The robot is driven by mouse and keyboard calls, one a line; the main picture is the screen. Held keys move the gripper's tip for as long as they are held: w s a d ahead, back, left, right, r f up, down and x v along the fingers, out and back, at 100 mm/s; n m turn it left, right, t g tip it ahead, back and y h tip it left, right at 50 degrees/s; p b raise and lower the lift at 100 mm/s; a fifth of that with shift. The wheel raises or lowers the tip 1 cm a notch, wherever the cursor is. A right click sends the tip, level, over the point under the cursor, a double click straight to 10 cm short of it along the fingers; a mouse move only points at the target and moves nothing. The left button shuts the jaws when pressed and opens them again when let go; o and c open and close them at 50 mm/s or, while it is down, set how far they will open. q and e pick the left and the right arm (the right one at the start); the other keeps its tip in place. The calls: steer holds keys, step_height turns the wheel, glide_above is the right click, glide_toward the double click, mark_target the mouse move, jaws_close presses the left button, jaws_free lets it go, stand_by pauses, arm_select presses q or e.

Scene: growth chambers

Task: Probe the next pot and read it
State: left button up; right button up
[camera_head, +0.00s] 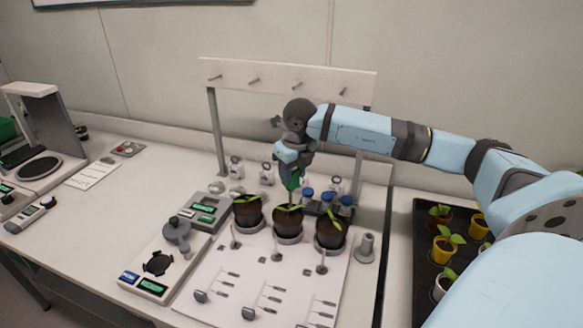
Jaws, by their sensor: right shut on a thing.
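My right gripper (291,171) is shut on a green-handled probe (291,182) and holds it upright above the middle pot. The probe's thin lower end points down at the middle dark pot (288,222); I cannot tell whether the tip is in the soil. A left dark pot (247,213) and a right dark pot (329,233) stand beside it, each with a green seedling. A grey meter box (205,209) with small green displays stands left of the pots; its digits are too small to read. My left gripper is not in view.
A white board (235,285) with small tools lies in front of the pots. A grey instrument (151,286) stands to its left and a grey holder (365,247) to its right. Blue-capped bottles (346,201) and a peg rack (290,80) are behind. A dark tray (425,262) holds potted seedlings.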

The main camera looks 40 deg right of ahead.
mark_target(292, 185)
stand_by(0.4)
stand_by(0.8)
steer(key=shift+f+b, duration=0.2)
steer(key=shift+b, duration=0.2)
steer(key=shift+f+b, duration=1.55)
steer(key=shift+f, duration=0.6)
steer(key=o, duration=1.1)
